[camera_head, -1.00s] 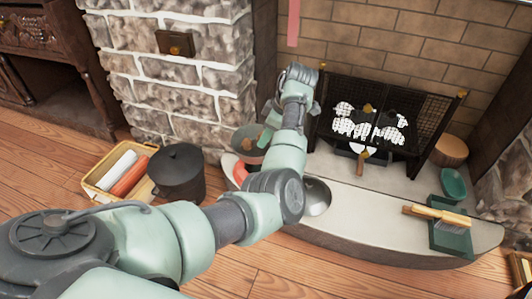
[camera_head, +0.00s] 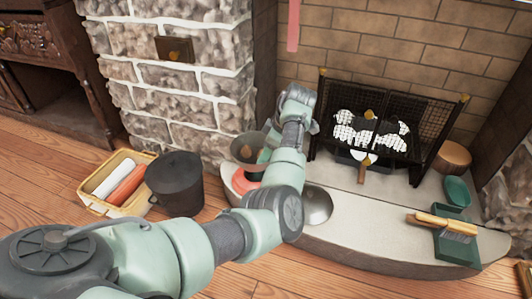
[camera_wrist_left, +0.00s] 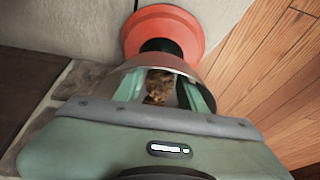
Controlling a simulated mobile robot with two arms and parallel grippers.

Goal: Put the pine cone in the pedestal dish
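A brown pine cone (camera_wrist_left: 158,84) shows in the left wrist view between the two pale green fingers of my left gripper (camera_wrist_left: 163,80). The fingers stand apart on either side of it; contact is not clear. A grey bowl-shaped dish (camera_head: 241,143), which looks like the pedestal dish, stands at the left end of the hearth, with something brown inside. Its curved rim shows behind the fingers in the left wrist view (camera_wrist_left: 165,62). In the head view my left gripper (camera_head: 264,154) is at the dish's right side, partly hidden by my arm. My right gripper is not in view.
A metal dome (camera_head: 318,206), brush (camera_head: 446,222) and green bowl (camera_head: 457,190) are on the hearth. A black pot (camera_head: 175,182) and basket (camera_head: 128,208) stand left.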

